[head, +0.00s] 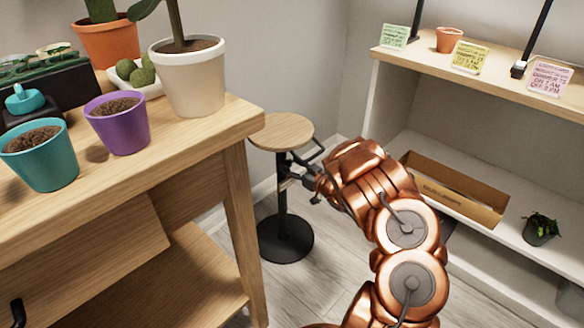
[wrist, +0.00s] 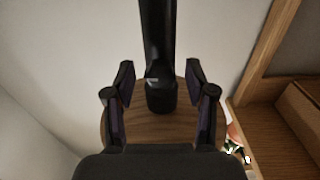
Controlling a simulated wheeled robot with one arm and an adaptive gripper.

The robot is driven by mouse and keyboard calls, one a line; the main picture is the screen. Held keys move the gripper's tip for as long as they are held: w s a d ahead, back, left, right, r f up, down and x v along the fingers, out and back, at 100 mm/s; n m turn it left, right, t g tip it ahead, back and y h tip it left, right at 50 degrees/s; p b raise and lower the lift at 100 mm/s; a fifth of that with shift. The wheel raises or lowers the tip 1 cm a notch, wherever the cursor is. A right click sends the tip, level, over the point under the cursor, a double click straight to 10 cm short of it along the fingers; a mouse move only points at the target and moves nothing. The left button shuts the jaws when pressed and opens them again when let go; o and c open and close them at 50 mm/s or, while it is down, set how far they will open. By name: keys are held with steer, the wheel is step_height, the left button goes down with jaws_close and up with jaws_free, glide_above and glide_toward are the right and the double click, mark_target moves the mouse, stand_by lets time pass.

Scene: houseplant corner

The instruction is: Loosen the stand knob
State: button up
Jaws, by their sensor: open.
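The stand (head: 282,131) has a round wooden top, a black post and a round black base on the floor. It also shows in the wrist view, with its wooden disc (wrist: 160,127) and dark post (wrist: 157,35). A thicker dark cylindrical part (wrist: 161,97) sits where post and disc meet; I cannot tell whether it is the knob or a collar. My gripper (head: 297,170) is beside the post, below the top. In the wrist view my gripper (wrist: 160,78) is open, with one finger on each side of the post and visible gaps. The head view does not show the knob clearly.
A wooden bench (head: 190,146) with pots stands close on the left. A white-sided shelf unit (head: 398,110) is on the right, holding a cardboard box (head: 455,189) and a small plant (head: 541,228). Grey floor shows around the stand's base.

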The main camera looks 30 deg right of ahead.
steer(key=shift+w, duration=0.1)
jaws_close()
steer(key=shift+f+n+b, duration=0.15)
steer(key=shift+n+b, duration=0.25)
steer(key=shift+b, duration=0.05)
steer(key=shift+n, duration=0.4)
jaws_free()
stand_by(0.3)
steer(key=v, duration=1.2)
